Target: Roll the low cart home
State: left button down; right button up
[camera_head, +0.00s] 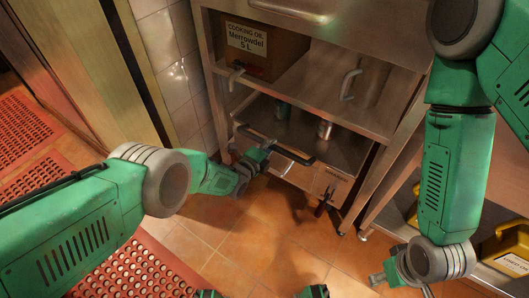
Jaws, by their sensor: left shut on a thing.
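The low cart (345,150) is a steel cart with a flat top, standing under the shelving of a steel counter. Its dark handle bar (298,157) runs across its near side. My left gripper (262,153) is at the left part of this bar and is shut on it; its fingertips are partly hidden by the gripper body.
A cooking oil box (257,48) and a steel pot (369,82) stand on the shelf above. Yellow containers (507,247) sit on a low shelf at right. A counter leg (365,233) stands right of the cart. Tiled floor (262,236) in front is open; red mats (125,280) lie left.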

pick_arm(q)
jog(key=shift+w+d+f, duration=0.2)
jog(key=shift+w+d, duration=0.2)
jog(key=shift+d, duration=0.4)
jog(key=c, duration=1.4)
grip_release()
jog(key=shift+c, duration=0.2)
jog(key=shift+w, duration=0.2)
jog(key=shift+a+r, duration=0.1)
jog(key=shift+a, duration=0.05)
jog(key=v, duration=1.1)
jog(key=shift+s+a, duration=0.15)
jog(key=shift+s, duration=0.2)
